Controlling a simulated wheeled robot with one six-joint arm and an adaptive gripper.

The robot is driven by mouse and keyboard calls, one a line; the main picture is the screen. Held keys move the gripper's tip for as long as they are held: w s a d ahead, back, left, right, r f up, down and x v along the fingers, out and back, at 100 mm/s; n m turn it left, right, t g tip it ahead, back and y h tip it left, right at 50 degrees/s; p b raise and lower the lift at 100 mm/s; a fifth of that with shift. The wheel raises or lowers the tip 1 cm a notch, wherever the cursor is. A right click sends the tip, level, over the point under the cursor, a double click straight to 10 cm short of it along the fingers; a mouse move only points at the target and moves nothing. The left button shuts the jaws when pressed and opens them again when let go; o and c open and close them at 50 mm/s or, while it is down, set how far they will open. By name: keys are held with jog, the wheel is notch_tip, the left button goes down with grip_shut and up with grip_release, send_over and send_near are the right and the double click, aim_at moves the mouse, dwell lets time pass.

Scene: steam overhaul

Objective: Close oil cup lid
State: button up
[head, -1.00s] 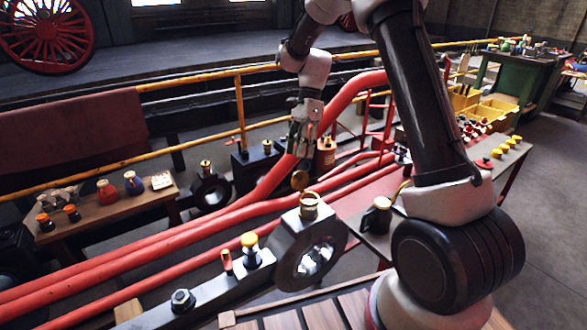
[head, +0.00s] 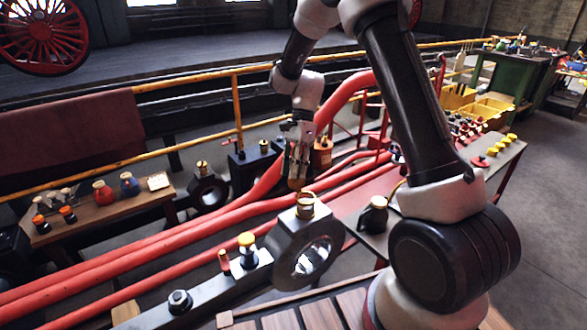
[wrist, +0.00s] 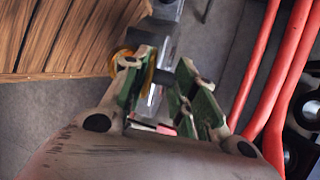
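The brass oil cup (head: 306,206) stands upright on top of the dark rod end with the large round bore. Its round brass lid (head: 297,184) stands up at the cup's far edge, open. My gripper (head: 297,174) points down just behind and above the cup, its fingertips close to the lid; I cannot tell whether they touch it. In the wrist view my gripper (wrist: 163,70) shows a clear gap between its green-padded fingers, with nothing plainly held. A brass rim (wrist: 121,63) shows partly hidden behind the left finger.
The dark rod (head: 205,300) carries a yellow-capped fitting (head: 247,250) and a nut (head: 179,301). Red pipes (head: 150,255) run behind it. A black oil can (head: 374,216) stands on a bench at right. A yellow handrail (head: 236,110) is behind my arm.

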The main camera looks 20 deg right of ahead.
jog(key=shift+r+t, duration=0.2)
jog(key=shift+t, duration=0.4)
dwell(0.5)
